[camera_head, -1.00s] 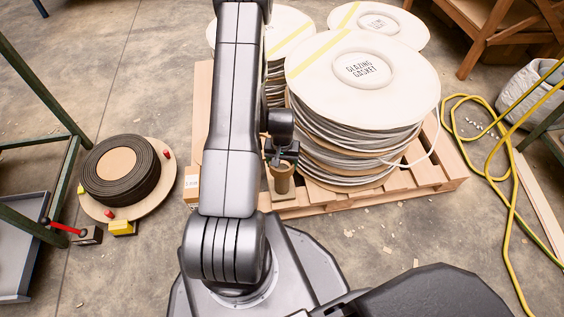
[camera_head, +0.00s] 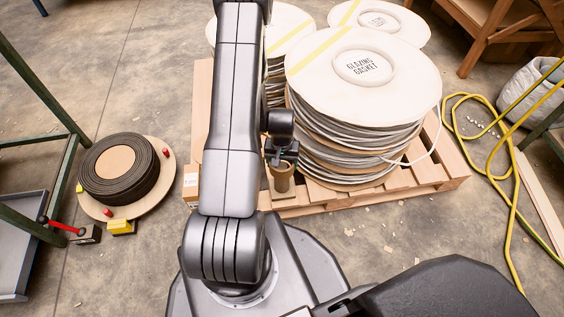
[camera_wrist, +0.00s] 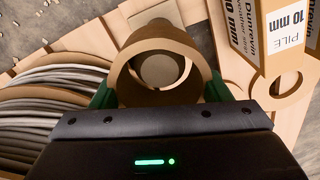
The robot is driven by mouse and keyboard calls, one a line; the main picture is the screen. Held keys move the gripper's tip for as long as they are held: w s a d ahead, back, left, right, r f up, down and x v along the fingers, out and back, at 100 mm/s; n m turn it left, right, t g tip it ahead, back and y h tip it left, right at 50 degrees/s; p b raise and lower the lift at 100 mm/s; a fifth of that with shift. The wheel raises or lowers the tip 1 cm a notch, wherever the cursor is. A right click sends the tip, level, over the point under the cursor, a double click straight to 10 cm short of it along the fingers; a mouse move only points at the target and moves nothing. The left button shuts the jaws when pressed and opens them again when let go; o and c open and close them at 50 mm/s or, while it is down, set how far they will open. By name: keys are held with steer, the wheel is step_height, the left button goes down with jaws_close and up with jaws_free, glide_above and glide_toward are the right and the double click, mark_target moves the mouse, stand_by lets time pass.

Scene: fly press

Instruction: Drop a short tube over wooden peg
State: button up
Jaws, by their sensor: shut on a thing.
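My gripper (camera_wrist: 160,97) has green fingertips on both sides of a short brown cardboard tube (camera_wrist: 122,80) and is shut on it. In the head view the tube (camera_head: 282,178) hangs below the dark jaws, just above or at a square wooden base (camera_head: 284,193) at the pallet's front edge. Through the tube's mouth in the wrist view I see a round greyish end (camera_wrist: 158,71), apparently the peg's top, off-centre toward the far side. I cannot tell whether the tube is around the peg or still above it.
A stack of gasket reels (camera_head: 362,72) stands close to the right on a pallet (camera_head: 440,172). A carton marked 10 mm (camera_wrist: 285,30) stands near the tube. A dark coil (camera_head: 120,170) lies on a round board at the left. Yellow hose (camera_head: 492,170) lies at right.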

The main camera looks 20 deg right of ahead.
steer(key=shift+f+b, duration=0.6)
steer(key=shift+f, duration=0.1)
stand_by(0.5)
stand_by(0.3)
steer(key=o, duration=1.1)
steer(key=shift+c, duration=0.2)
steer(key=shift+o, duration=0.4)
steer(key=shift+r+p, duration=2.45)
steer(key=shift+r, duration=1.6)
steer(key=shift+f, duration=0.1)
steer(key=shift+f+b, duration=2.35)
steer(key=shift+f, duration=1.45)
